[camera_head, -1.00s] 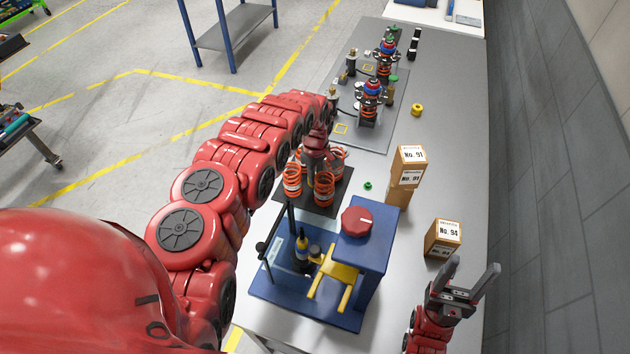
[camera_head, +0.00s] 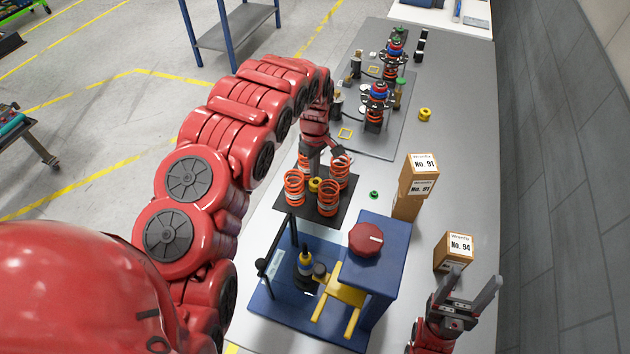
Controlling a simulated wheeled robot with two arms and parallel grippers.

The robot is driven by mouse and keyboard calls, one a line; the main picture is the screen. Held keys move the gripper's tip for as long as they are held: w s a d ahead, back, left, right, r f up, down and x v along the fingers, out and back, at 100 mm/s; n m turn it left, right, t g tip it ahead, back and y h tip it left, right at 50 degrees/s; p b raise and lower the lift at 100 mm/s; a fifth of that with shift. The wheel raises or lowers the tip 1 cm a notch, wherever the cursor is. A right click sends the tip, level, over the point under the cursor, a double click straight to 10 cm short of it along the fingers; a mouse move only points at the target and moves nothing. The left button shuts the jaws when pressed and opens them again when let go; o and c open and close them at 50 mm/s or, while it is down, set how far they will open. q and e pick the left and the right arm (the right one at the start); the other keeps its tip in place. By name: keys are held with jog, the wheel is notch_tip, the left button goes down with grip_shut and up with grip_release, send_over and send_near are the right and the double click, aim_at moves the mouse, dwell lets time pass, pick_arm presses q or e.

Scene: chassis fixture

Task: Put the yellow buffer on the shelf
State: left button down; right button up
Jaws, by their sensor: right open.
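A small yellow buffer (camera_head: 315,185) is at the dark raised shelf (camera_head: 318,214), among several orange springs (camera_head: 294,188). My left gripper (camera_head: 313,168) points down at the far side of the shelf, right by this buffer. Its fingertips are partly hidden by the springs and the buffer, so I cannot tell whether it grips the buffer or whether the buffer rests on the plate. A second yellow buffer (camera_head: 425,115) lies on the grey table, right of the assembly plate. My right gripper (camera_head: 467,293) is open and empty at the lower right.
A blue fixture (camera_head: 385,262) with a red knob (camera_head: 366,239) and yellow fork (camera_head: 338,290) stands below the shelf. Cartons (camera_head: 410,188) and (camera_head: 453,250) stand right of it. Shock-absorber assemblies (camera_head: 376,105) stand on the far plate. A green ring (camera_head: 374,195) lies on the table.

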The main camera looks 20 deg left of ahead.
aim_at(317, 185)
pick_arm(q)
notch_tip(317, 185, up, 11)
jog(key=p, duration=0.8)
jog(key=shift+d+p, duration=0.35)
jog(key=shift+d, duration=0.1)
jog(key=c, duration=1.6)
grip_release()
jog(key=shift+w+f, duration=0.1)
jog(key=shift+c, duration=1.6)
grip_release()
jog(key=shift+a, duration=0.1)
